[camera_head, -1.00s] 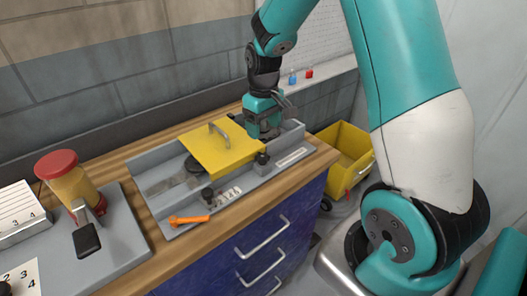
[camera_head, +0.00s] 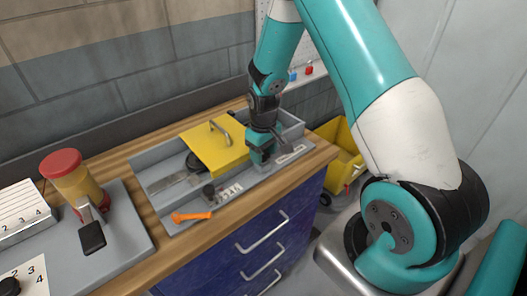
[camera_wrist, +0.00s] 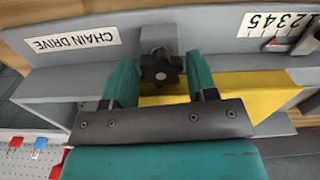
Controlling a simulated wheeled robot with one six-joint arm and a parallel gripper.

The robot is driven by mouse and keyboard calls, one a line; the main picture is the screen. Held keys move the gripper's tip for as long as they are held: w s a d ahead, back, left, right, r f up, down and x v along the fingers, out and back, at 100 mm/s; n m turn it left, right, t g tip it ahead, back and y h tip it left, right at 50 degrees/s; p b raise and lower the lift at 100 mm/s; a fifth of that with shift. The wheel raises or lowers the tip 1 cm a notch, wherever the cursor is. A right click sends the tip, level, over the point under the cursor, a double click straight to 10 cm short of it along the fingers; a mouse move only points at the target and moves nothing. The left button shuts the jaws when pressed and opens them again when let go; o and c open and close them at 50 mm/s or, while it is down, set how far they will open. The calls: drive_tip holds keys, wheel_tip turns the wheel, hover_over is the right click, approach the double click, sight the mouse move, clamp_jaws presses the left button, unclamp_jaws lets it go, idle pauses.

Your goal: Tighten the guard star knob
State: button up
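The guard star knob (camera_wrist: 162,70), black and lobed, sits on a grey block at the edge of the yellow guard (camera_wrist: 258,92). In the wrist view my gripper (camera_wrist: 158,72) is open, with one teal finger on each side of the knob. The gaps to the knob look narrow, and I cannot tell whether either finger touches it. In the head view my gripper (camera_head: 261,156) is down at the near right corner of the yellow guard (camera_head: 216,150) and hides the star knob.
The guard lies over a grey tray (camera_head: 160,208) on the wooden bench. An orange-handled tool (camera_head: 190,216) and a dark knob (camera_head: 209,191) are at the tray's front. A red-capped yellow container (camera_head: 72,180) stands left. A yellow bin (camera_head: 340,172) is beyond the bench's right end.

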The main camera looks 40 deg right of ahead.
drive_tip(key=c, duration=0.5)
drive_tip(key=shift+m, duration=0.8)
drive_tip(key=o, duration=0.9)
drive_tip(key=shift+o, duration=0.2)
drive_tip(key=shift+r, duration=0.15)
wheel_tip(320, 180, up, 17)
drive_tip(key=b, duration=0.3)
drive_tip(key=shift+r, duration=0.1)
